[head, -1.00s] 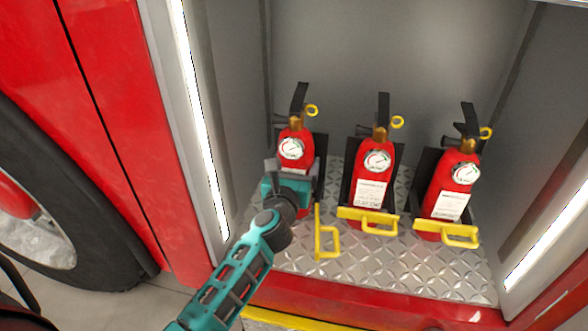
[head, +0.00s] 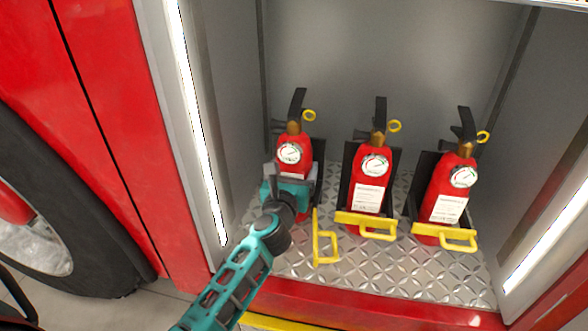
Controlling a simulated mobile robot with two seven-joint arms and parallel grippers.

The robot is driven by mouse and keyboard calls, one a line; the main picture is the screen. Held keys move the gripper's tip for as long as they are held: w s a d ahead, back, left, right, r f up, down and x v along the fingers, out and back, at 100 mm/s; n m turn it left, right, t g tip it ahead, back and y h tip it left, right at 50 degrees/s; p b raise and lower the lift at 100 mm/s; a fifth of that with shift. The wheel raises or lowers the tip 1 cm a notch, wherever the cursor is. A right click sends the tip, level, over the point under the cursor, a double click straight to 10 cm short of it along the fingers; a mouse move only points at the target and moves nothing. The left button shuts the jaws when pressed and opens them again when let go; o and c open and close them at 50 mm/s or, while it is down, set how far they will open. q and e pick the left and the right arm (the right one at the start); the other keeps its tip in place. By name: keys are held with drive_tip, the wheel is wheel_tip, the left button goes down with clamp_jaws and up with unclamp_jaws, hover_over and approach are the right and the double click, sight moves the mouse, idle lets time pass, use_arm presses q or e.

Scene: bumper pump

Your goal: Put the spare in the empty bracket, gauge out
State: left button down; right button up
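The red extinguisher on the left (head: 294,150) stands upright against the black back plate of the left bracket. Its white gauge faces out toward me. That bracket's yellow clamp (head: 325,248) is swung open to the front. My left gripper (head: 292,178) is at the extinguisher's body, below the gauge, with its grey fingers on either side. I cannot tell whether they press on it. The gripper hides the lower body. My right gripper is not in view.
The middle extinguisher (head: 370,185) and the right extinguisher (head: 450,195) stand in brackets with yellow clamps closed across them, gauges out. A lit door post (head: 200,120) borders the compartment on the left. Diamond-plate floor (head: 390,272) is clear in front.

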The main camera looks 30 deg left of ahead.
use_arm(q)
drive_tip(key=shift+w+r, duration=0.1)
drive_tip(key=shift+r, duration=0.2)
drive_tip(key=shift+c, duration=0.4)
unclamp_jaws()
drive_tip(key=shift+o, duration=0.4)
drive_tip(key=shift+s+f, duration=0.2)
drive_tip(key=shift+f, duration=0.4)
drive_tip(key=shift+s+d+r, duration=0.1)
drive_tip(key=shift+s, duration=0.2)
drive_tip(key=v, duration=1.1)
drive_tip(key=shift+r, duration=0.25)
drive_tip(key=shift+s+d, duration=0.1)
